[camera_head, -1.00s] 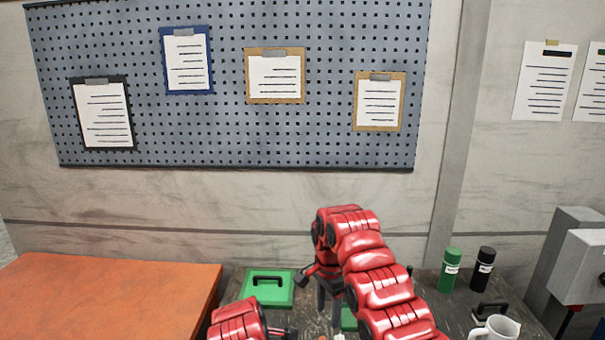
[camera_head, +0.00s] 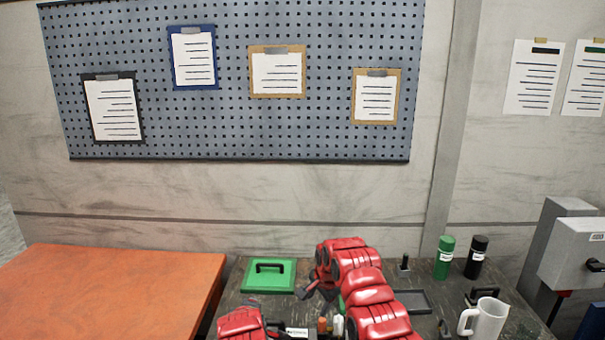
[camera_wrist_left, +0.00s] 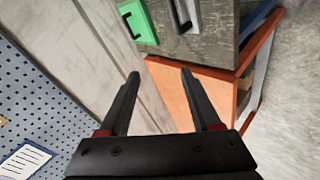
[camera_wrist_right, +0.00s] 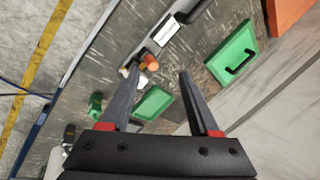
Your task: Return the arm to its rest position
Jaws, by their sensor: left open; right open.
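My right gripper (camera_head: 310,288) is open and empty above the dark workbench (camera_head: 233,296), with its arm reaching in from the lower right in the head view. In the right wrist view the right gripper's fingers (camera_wrist_right: 158,72) are spread, with small orange and white items (camera_wrist_right: 149,62) near one fingertip; contact cannot be told. My left arm (camera_head: 240,322) shows at the bottom of the head view, its fingers not clear there. In the left wrist view the left gripper (camera_wrist_left: 160,74) is open and empty. No microscope can be made out.
A green case (camera_head: 268,287) with a black handle lies on the bench. A green bottle (camera_head: 444,258), a black bottle (camera_head: 476,257), a dark tray (camera_head: 412,300) and a white mug (camera_head: 488,320) stand at right. An orange tabletop (camera_head: 110,290) is at left, clear.

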